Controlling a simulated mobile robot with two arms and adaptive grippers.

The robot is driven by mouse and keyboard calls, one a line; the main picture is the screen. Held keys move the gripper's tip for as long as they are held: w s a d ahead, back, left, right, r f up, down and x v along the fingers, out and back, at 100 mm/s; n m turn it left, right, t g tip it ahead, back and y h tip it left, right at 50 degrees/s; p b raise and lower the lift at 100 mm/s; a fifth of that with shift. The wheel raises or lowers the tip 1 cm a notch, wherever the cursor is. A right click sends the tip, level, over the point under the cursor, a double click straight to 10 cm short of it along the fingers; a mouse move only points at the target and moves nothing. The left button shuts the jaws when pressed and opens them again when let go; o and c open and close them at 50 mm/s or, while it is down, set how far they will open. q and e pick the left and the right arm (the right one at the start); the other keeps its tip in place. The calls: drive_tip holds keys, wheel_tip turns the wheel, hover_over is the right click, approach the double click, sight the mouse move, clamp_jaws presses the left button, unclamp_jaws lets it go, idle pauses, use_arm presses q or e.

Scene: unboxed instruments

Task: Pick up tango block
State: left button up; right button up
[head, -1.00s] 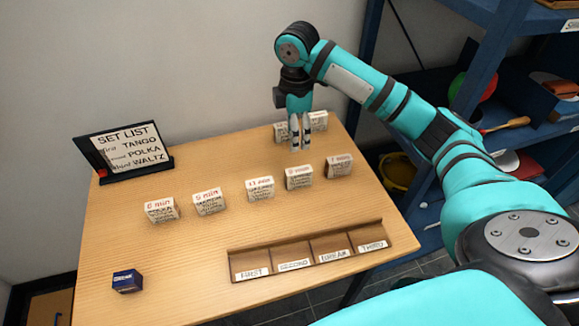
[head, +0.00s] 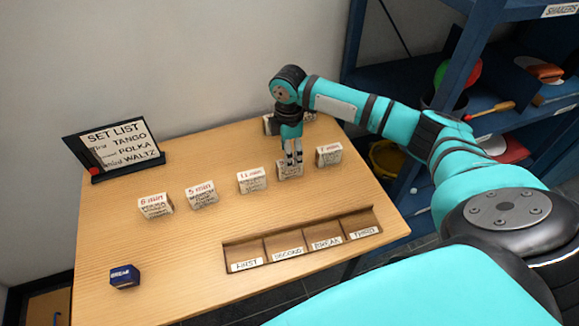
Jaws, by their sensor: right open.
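Several small white printed blocks stand in a row on the table. Their fine print is too small to tell which is the tango block. From the left they are a 6 min block (head: 155,206), a 5 min block (head: 202,196), an 11 min block (head: 251,182), a block under my gripper (head: 289,172) and a block at the right end (head: 329,156). My right gripper (head: 293,160) is open and points down, its fingertips at the top of the fourth block and partly hiding it. I cannot tell if they touch. My left gripper is out of view.
Behind my gripper stand more white blocks, partly hidden by my arm. A set list sign (head: 113,147) reads TANGO, POLKA, WALTZ. A wooden tray (head: 226,256) has empty slots labelled FIRST, SECOND, BREAK, THIRD. A blue block (head: 125,277) sits at front left. Blue shelves (head: 455,68) stand right.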

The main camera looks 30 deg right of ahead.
sight(282, 174)
wheel_tip(282, 174, down, 4)
drive_tip(key=shift+f, duration=0.1)
clamp_jaws()
idle(0.4)
